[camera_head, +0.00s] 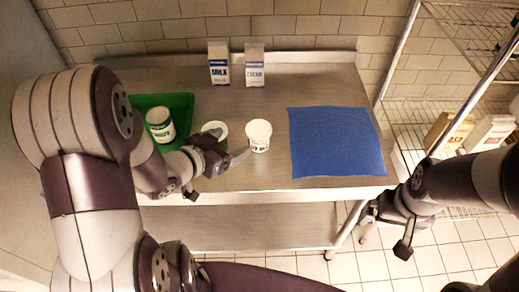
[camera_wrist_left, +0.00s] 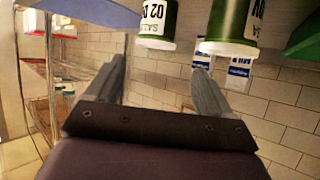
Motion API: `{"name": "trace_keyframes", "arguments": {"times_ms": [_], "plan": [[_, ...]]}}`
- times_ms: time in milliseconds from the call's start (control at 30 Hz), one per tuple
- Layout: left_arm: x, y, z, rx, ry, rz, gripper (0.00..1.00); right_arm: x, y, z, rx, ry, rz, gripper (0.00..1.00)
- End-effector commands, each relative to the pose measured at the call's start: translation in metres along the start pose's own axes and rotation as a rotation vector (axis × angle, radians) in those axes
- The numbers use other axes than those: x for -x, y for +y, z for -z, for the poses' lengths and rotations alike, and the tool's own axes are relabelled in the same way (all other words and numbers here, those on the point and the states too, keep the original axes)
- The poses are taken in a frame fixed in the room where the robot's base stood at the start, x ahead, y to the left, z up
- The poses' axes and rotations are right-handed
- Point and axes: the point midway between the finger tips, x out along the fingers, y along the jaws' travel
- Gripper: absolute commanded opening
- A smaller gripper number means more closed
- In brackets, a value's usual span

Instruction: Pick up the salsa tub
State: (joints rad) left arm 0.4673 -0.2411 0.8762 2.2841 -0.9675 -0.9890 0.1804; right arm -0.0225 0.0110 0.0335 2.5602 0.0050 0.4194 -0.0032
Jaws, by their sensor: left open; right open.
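My right gripper (camera_head: 388,228) is open and empty, beyond the table's right front corner.
A similar tub (camera_head: 215,129) stands close on the left, partly behind my left gripper. A green tray (camera_head: 183,103) holds a labelled can (camera_head: 160,125). Milk (camera_head: 219,64) and cream (camera_head: 254,66) cartons stand at the back. The blue mat (camera_head: 335,140) is bare.

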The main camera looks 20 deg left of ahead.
Motion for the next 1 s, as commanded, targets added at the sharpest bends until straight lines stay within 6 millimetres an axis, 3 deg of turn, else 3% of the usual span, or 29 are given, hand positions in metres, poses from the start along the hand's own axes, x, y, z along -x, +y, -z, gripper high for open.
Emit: {"name": "trace_keyframes", "arguments": {"times_ms": [100,300,700,1000], "plan": [[-0.008,0.008,0.000,0.004,0.053,-0.042,0.82,-0.006,0.000,-0.001,0.001,0.001,0.000,1.00],[-0.054,0.012,0.003,0.002,0.056,-0.048,0.82,-0.015,0.000,-0.002,0.000,0.001,0.000,1.00],[-0.115,0.014,0.007,0.003,0.055,-0.043,0.82,-0.023,0.000,-0.003,0.000,0.001,0.000,1.00],[-0.125,0.013,0.009,0.004,0.054,-0.040,0.82,-0.023,0.000,-0.003,0.000,0.001,0.000,1.00]]}}
